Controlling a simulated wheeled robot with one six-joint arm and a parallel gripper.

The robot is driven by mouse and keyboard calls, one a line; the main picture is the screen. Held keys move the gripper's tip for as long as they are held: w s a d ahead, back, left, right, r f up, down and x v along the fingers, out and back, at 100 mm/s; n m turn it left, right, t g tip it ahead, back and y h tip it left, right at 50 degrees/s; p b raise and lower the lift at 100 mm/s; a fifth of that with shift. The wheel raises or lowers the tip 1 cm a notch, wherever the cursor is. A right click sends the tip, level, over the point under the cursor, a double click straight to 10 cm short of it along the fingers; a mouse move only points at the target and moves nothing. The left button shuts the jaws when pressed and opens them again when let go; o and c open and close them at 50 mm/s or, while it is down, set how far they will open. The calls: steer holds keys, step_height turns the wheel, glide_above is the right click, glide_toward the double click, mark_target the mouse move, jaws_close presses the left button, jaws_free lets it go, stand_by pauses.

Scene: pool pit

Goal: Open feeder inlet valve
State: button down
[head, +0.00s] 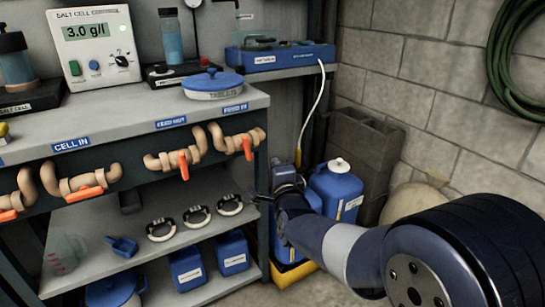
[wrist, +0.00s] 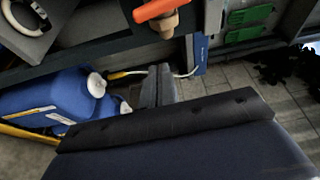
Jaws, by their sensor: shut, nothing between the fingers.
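Pipe valves with orange handles line the front of the bench. The rightmost valve handle (head: 247,147) hangs down across its pipe, below a blue label (head: 234,108) too small to read surely. The handle left of it (head: 184,165) also hangs down. Two handles further left (head: 85,194) lie along their pipes. I cannot tell surely which is the feeder inlet. My gripper (head: 262,197) is shut and empty, below and right of the rightmost handle and apart from it. In the wrist view my fingers (wrist: 158,86) are together, below an orange handle (wrist: 155,8).
Blue jugs (head: 337,188) stand in a yellow tray on the floor beside my arm. The lower shelf (head: 160,252) holds clamps and blue containers. A dark bench post stands near my gripper. Grey blocks (head: 366,150) and a block wall are at the right.

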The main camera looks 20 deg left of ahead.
steer(key=shift+v, duration=1.45)
